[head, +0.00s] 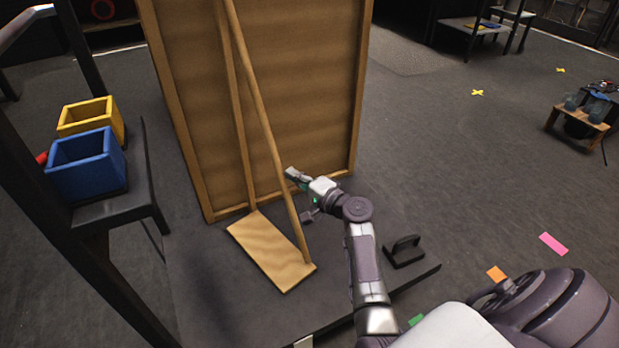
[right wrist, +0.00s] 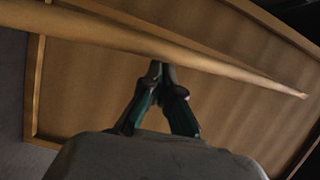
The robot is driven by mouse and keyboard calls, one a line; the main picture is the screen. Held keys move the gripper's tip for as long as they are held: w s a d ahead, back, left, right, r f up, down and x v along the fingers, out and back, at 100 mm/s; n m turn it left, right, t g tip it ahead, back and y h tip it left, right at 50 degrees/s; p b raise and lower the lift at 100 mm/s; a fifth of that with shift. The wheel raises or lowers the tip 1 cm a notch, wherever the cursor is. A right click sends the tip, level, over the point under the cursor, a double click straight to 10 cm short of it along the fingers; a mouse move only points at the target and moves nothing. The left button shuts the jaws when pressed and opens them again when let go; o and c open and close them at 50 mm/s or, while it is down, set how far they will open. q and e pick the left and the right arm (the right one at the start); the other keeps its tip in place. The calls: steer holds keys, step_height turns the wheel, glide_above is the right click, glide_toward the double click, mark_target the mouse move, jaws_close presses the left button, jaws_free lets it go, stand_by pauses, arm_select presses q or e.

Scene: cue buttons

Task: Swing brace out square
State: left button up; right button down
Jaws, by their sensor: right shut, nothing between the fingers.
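A tall wooden panel (head: 312,85) with a raised frame stands upright on a dark platform. The brace (head: 271,138) is a wooden frame with an upright strip against the panel, a long sloping pole and a flat foot board (head: 268,252). The foot board sticks out from the panel toward the front. My right gripper (head: 290,174) is shut and empty, just right of the sloping pole and in front of the panel. In the right wrist view, the shut fingertips (right wrist: 160,68) point at the pole (right wrist: 120,38); I cannot tell whether they touch it. My left gripper is not in view.
A black handle-like block (head: 404,250) sits on the platform (head: 330,318) right of my right forearm. Yellow (head: 92,118) and blue (head: 88,165) bins stand on a dark stand at left. The floor right of the panel is mostly clear.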

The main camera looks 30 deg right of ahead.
steer(key=a, duration=0.6)
steer(key=shift+s+p, duration=0.25)
steer(key=shift+p, duration=0.05)
steer(key=shift+d, duration=0.1)
